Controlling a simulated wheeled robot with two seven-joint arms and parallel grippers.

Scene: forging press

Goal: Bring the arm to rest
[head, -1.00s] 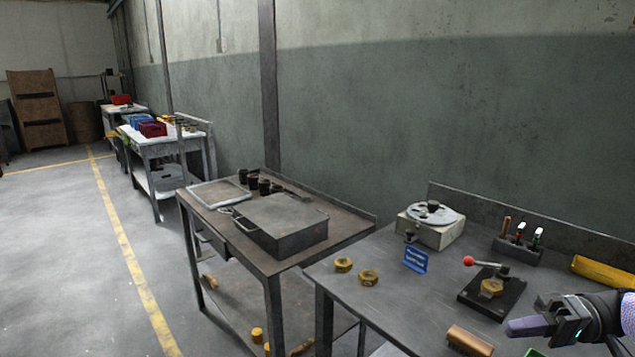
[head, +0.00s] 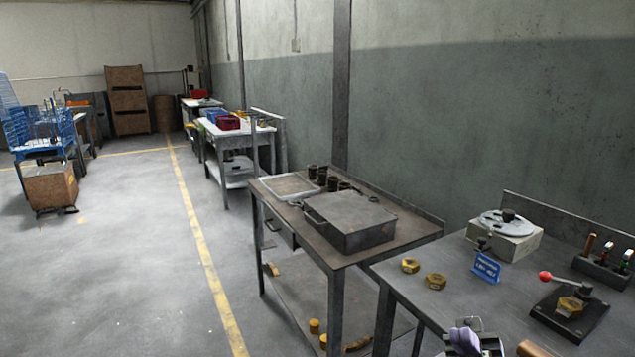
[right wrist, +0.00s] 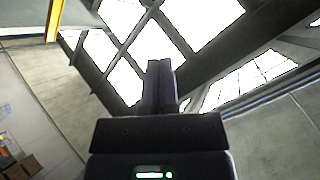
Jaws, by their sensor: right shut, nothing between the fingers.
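My right gripper (head: 466,340) shows at the bottom edge of the head view, in front of the workbench's near edge. Its fingers are shut with nothing between them. In the right wrist view the closed fingers (right wrist: 160,88) point up toward the roof beams and bright skylights, with no object at them. My left gripper is in neither view.
A second table (head: 272,198) carries a metal box (head: 350,222). Open floor (head: 120,270) lies left.

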